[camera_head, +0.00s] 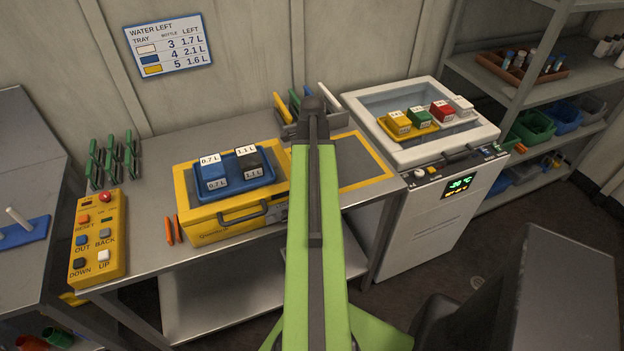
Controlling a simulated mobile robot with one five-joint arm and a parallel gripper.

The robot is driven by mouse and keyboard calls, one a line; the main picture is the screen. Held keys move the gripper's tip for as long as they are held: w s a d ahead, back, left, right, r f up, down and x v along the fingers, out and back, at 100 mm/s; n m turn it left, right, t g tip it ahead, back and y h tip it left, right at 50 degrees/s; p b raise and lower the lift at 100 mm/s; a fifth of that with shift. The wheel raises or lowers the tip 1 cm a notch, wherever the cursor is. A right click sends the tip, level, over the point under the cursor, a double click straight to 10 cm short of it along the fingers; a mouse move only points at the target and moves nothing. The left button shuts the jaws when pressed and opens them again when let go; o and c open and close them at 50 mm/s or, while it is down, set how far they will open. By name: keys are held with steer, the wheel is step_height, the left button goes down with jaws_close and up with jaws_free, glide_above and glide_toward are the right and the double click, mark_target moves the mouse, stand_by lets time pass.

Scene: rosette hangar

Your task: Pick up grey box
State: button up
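A dark grey box (249,160) with white 1.1 L labels sits in a blue tray (228,188), to the right of a blue box (212,174) labelled 0.7 L. The tray rests on top of a yellow case (196,228) with a dark handle, on the metal bench. My green arm reaches up the middle of the picture, just right of the case, ending in a dark part near the back of the bench. My gripper's fingers do not show, so its state is hidden.
A white cooler (415,216) holding yellow, green, red and white boxes stands to the right. A yellow button panel (98,240) is at the bench's left end. A grey holder (285,127) stands behind my arm. A yellow-framed area (362,165) right of my arm looks clear.

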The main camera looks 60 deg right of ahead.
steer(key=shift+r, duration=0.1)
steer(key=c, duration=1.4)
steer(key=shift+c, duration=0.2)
